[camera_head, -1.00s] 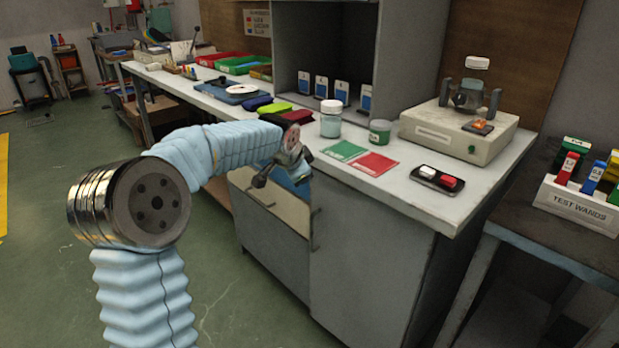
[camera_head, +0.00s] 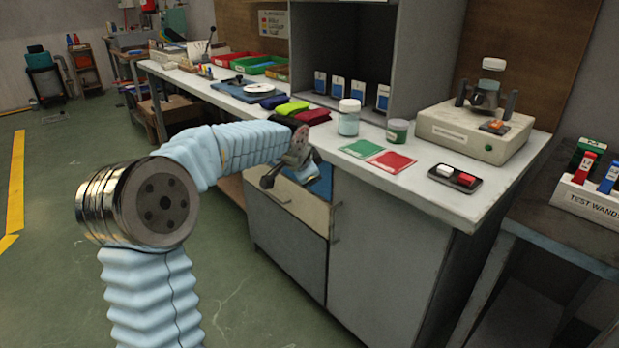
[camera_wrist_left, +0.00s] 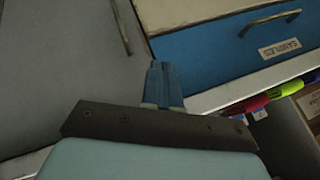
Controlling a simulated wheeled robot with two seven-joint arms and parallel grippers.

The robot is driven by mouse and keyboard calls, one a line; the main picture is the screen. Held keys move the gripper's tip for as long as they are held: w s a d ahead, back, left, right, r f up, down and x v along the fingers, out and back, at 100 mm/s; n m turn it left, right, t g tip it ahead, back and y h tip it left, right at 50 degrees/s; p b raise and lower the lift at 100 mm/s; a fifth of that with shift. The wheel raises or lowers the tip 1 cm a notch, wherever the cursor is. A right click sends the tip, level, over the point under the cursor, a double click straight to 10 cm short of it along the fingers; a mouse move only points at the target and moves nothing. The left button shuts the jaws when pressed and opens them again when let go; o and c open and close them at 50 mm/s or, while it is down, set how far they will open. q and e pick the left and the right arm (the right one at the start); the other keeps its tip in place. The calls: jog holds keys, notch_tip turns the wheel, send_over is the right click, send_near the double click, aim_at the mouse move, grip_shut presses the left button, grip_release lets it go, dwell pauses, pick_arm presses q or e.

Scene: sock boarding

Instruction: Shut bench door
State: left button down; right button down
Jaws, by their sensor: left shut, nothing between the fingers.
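The bench door (camera_head: 378,250) is the plain grey front panel at the right of the bench. It looks about flush with the drawer fronts, but I cannot tell whether a small gap remains. In the left wrist view, the grey door (camera_wrist_left: 60,65) with its metal handle (camera_wrist_left: 119,25) fills the left side. My left gripper (camera_wrist_left: 163,68) is shut and empty, in front of the blue drawer's edge near the door. In the head view my left gripper (camera_head: 300,172) is partly hidden by its wrist beside the upper drawers. Contact with the door cannot be told. My right gripper is out of view.
A blue drawer (camera_wrist_left: 215,52) labelled SAMPLES sits beside the door. A dark side table (camera_head: 560,235) stands at right. Green floor is open at left.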

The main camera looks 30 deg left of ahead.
pick_arm(q)
jog(key=s+a+r, duration=0.3)
jog(key=a+r, duration=0.2)
jog(key=r, duration=0.3)
jog(key=s+d+f+n+g+h, duration=0.1)
jog(key=d+f, duration=0.5)
jog(key=f, duration=0.5)
jog(key=s+d+f+n+g+h, duration=0.1)
jog(key=d+f+h, duration=0.1)
jog(key=d+f, duration=0.75)
jog(key=s+d+f+n+g+h, duration=0.1)
jog(key=d+f, duration=0.2)
jog(key=f, duration=1.1)
jog(key=s+d+f+n+g, duration=0.1)
jog(key=s+d+f, duration=0.3)
jog(key=s, duration=0.4)
jog(key=s+d+f+n+g, duration=0.1)
jog(key=s+d+f+n, duration=0.2)
jog(key=s+f, duration=0.3)
jog(key=s+d+f+n+g+h, duration=0.1)
jog(key=s+d+f, duration=0.4)
jog(key=s, duration=0.5)
jog(key=shift+s+f+n+g, duration=0.2)
jog(key=shift+f+n+g, duration=0.2)
jog(key=shift+n, duration=0.1)
jog(key=shift+d, duration=0.1)
